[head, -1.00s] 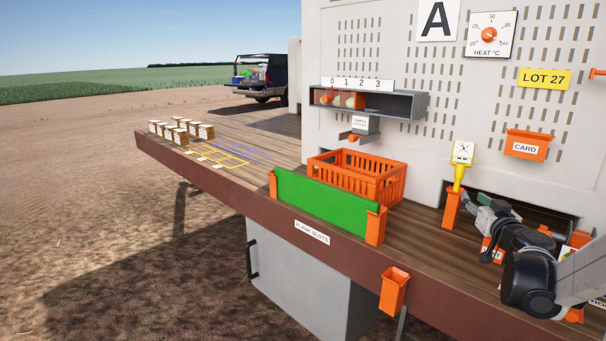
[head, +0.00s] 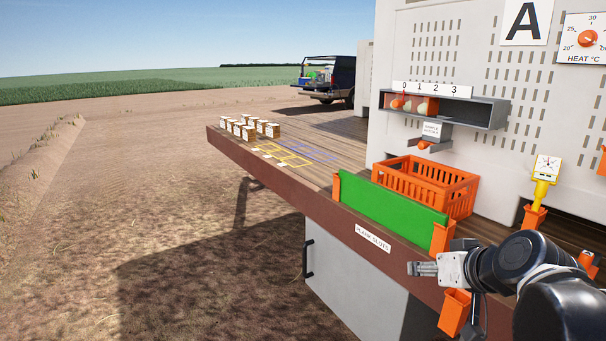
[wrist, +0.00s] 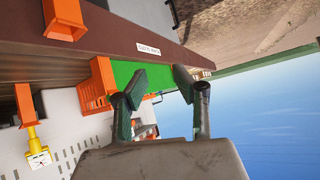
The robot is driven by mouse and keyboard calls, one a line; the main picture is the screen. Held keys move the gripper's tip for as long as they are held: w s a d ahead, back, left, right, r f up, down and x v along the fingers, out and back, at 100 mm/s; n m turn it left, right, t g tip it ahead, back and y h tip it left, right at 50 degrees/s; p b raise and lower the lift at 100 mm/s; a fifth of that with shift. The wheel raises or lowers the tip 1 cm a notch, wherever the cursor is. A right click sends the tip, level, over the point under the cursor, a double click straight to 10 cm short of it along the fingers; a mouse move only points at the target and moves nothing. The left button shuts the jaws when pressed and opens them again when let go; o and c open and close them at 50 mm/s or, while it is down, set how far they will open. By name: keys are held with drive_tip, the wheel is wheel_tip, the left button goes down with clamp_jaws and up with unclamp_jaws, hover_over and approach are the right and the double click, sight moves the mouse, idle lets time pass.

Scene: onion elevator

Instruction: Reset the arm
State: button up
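My gripper (head: 422,268) is near the front edge of the bench, in front of the right end of the green plank and just above a small orange holder on the bench front. In the wrist view my gripper (wrist: 160,80) has its two fingers apart with nothing between them. My arm reaches in from the lower right of the head view and hides part of the bench's right side. The wrist view is turned over, with sky at the lower right.
The green plank (head: 392,205) stands between orange slots at the bench's front edge. An orange crate (head: 425,187) is behind it. A yellow gauge (head: 547,170) stands in an orange holder at right. Several small crates (head: 248,127) are far left. An orange holder (head: 453,314) hangs below my gripper.

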drive_tip(key=s+a+f+g+h, duration=0.1)
drive_tip(key=s+a+f, duration=0.1)
drive_tip(key=s, duration=0.5)
drive_tip(key=s+a+f+g+h, duration=0.1)
drive_tip(key=s+f+g, duration=0.1)
drive_tip(key=s, duration=0.5)
drive_tip(key=shift+a+f+m, duration=0.3)
drive_tip(key=shift+a+f, duration=0.1)
drive_tip(key=shift+f, duration=0.25)
